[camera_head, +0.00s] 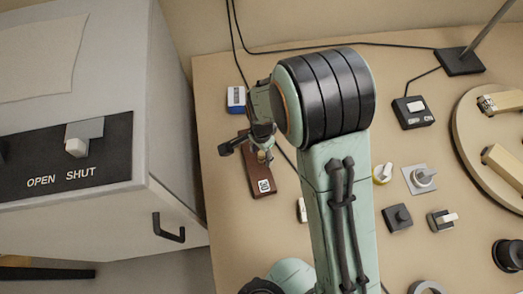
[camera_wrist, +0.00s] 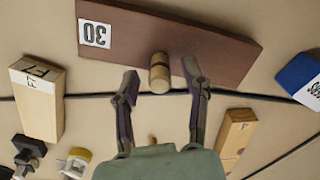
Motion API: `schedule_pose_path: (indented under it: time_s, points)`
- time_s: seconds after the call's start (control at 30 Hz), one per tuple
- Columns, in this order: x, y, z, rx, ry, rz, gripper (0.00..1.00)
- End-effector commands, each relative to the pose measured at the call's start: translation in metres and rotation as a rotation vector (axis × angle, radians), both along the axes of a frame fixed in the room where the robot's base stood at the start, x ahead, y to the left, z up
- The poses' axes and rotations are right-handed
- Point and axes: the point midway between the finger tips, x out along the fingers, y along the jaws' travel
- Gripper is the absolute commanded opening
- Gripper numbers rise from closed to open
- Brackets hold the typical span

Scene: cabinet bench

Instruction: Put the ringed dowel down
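The ringed dowel (camera_wrist: 159,73) is a short pale wooden peg with a dark band around it. In the wrist view it shows at the edge of a brown board (camera_wrist: 200,45) labelled 30. I cannot tell whether it touches the board. My gripper (camera_wrist: 159,70) has its two dark fingers spread on either side of the dowel, with a visible gap on each side. In the head view my gripper (camera_head: 256,142) is above the board (camera_head: 263,183), and a bit of the dowel (camera_head: 262,156) shows under it, mostly hidden.
A blue and white box (camera_head: 236,98) is behind the board. A grey cabinet (camera_head: 165,100) with an OPEN/SHUT switch (camera_head: 76,146) stands at left. Several knobs, a black switch box (camera_head: 413,118) and a round wooden tray (camera_head: 463,125) fill the right. A wooden block (camera_wrist: 38,110) is nearby.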

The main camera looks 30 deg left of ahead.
Motion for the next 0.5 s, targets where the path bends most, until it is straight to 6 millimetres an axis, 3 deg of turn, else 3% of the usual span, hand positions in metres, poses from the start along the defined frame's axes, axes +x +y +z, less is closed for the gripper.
schedule_pose_path:
  time_s: [0.27,0.5]
  points:
    - [0.000,0.001,0.006,0.002,-0.001,0.001,0.45]
    - [0.001,0.001,0.054,0.006,-0.004,-0.001,0.45]
